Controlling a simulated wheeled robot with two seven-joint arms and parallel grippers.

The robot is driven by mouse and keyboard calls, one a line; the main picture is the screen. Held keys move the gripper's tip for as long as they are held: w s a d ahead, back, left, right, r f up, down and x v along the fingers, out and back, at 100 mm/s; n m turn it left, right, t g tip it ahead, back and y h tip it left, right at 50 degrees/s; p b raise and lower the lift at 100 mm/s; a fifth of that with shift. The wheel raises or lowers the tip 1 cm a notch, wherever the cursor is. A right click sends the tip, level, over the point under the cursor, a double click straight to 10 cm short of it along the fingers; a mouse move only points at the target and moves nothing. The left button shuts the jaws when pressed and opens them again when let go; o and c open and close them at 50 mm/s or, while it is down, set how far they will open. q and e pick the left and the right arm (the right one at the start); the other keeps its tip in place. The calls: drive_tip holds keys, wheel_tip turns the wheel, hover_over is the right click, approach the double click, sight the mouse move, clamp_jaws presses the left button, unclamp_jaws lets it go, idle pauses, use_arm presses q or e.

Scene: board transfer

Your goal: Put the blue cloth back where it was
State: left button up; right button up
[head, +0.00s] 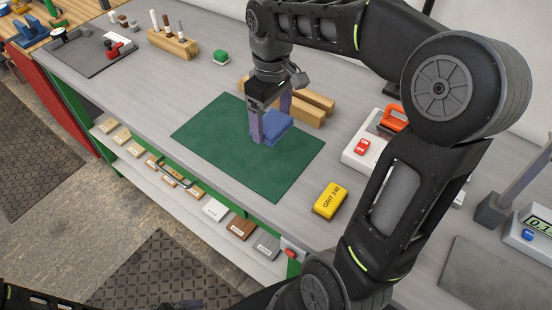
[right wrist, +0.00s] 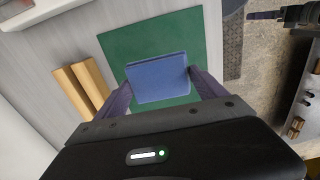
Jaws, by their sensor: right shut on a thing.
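The blue cloth (head: 278,124) is a folded, flat block over the green mat (head: 205,130). My right gripper (head: 271,122) points down with its two purple fingers on opposite sides of the cloth, shut on it. In the right wrist view, the cloth (right wrist: 157,78) sits between the fingertips, with the green mat (right wrist: 125,45) behind it. I cannot tell whether the cloth touches the mat. My left gripper (right wrist: 266,15) shows small at the upper right of the right wrist view, away from the cloth; its opening is unclear.
Wooden bars (head: 309,109) lie just behind the mat. A yellow grit block (head: 330,201) sits at the mat's right. A white device with a red switch (head: 362,147) is farther right.

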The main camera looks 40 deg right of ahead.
drive_tip(key=shift+s+d+r, duration=0.15)
drive_tip(key=shift+s+d, duration=0.15)
drive_tip(key=shift+s, duration=0.15)
hover_over(276, 157)
drive_tip(key=shift+f+p, duration=0.3)
drive_tip(key=shift+f, duration=2.85)
drive_tip(key=shift+f, duration=1.9)
drive_tip(key=shift+f, duration=0.1)
drive_tip(key=o, duration=1.3)
drive_tip(key=shift+c, duration=0.2)
